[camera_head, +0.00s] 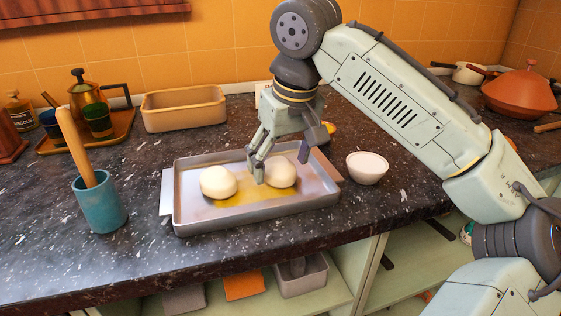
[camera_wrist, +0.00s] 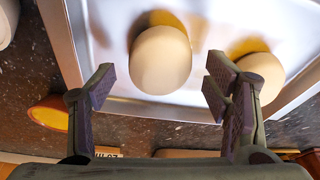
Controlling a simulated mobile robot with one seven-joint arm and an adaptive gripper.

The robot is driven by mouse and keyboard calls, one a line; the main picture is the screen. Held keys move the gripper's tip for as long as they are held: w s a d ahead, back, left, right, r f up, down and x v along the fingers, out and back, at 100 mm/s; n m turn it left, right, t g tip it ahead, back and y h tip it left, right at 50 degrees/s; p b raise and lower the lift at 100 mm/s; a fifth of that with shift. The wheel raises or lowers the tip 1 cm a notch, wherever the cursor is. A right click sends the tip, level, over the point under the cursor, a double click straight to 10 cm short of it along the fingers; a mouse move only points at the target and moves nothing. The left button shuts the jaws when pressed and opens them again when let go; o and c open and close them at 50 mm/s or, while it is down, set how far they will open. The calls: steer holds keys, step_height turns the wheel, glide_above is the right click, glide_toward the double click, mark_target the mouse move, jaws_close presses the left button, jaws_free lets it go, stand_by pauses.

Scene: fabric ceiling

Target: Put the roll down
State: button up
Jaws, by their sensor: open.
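Two pale round rolls sit in a shallow metal tray (camera_head: 255,208) on the dark counter. The right roll (camera_head: 283,173) is by my gripper (camera_head: 280,166), which is open with one finger on each side of it in the head view. In the wrist view this roll (camera_wrist: 160,62) is centred just beyond the open fingertips (camera_wrist: 160,88), with visible gaps on both sides. The left roll (camera_head: 218,182) is apart from the gripper; in the wrist view it (camera_wrist: 264,74) is partly hidden behind a finger. Both rolls appear to rest on the tray floor.
A white bowl (camera_head: 367,168) stands right of the tray. A blue-green cup (camera_head: 100,204) with a wooden rolling pin is at the left. An empty tan loaf pan (camera_head: 184,112) and a tray with a teapot (camera_head: 87,100) are behind. An orange pot (camera_head: 520,92) is far right.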

mark_target(290, 183)
steer(key=v, duration=1.1)
steer(key=shift+r+p, duration=0.25)
steer(key=shift+p, duration=0.05)
steer(key=shift+s+d, duration=0.1)
